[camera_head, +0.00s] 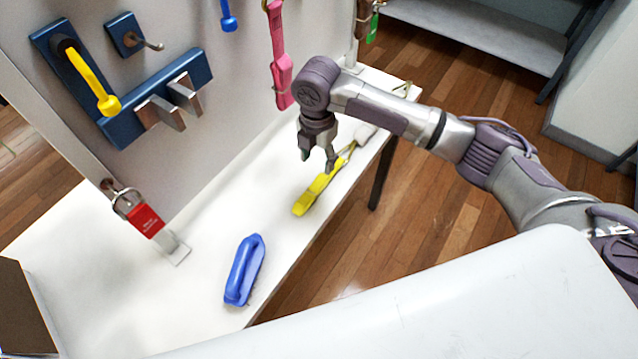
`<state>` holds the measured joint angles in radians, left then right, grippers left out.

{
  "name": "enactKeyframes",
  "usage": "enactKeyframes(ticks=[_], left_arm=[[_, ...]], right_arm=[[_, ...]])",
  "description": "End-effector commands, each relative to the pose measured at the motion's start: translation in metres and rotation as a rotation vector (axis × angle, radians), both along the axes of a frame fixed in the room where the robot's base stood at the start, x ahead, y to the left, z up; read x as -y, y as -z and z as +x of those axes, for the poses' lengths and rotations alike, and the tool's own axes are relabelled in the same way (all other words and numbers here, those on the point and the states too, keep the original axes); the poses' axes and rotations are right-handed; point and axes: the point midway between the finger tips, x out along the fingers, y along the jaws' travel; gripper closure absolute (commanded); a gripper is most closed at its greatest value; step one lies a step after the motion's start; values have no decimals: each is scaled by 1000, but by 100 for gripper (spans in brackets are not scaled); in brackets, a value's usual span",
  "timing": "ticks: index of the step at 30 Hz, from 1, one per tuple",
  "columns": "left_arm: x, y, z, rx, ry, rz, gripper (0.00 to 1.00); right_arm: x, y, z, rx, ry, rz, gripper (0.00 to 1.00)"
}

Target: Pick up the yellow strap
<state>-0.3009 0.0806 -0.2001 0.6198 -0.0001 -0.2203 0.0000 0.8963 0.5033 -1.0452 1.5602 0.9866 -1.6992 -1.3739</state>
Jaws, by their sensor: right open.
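The yellow strap (313,193) lies on the white table, a flat folded band with a thinner end running up and right. My right gripper (318,158) points down over the table just above and beside the strap's upper end. Its jaws are open and nothing shows between them. I cannot tell whether a fingertip touches the strap. The gripper hides part of the table behind it. My left gripper is not in view.
A pink strap (279,55) hangs from the wall panel (190,30) behind my gripper.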

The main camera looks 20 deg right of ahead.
Motion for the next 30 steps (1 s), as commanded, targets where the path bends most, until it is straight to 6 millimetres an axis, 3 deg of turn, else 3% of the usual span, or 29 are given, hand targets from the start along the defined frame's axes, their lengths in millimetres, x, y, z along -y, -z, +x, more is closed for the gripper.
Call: enactKeyframes(ticks=[4,14,21,30], left_arm=[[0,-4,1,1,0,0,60],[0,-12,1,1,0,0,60],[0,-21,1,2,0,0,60],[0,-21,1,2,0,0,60]], right_arm=[[0,27,-1,-3,0,0,45],[1,56,-3,-1,1,-1,45],[2,91,-5,0,1,0,45],[2,98,-4,4,0,0,45]])
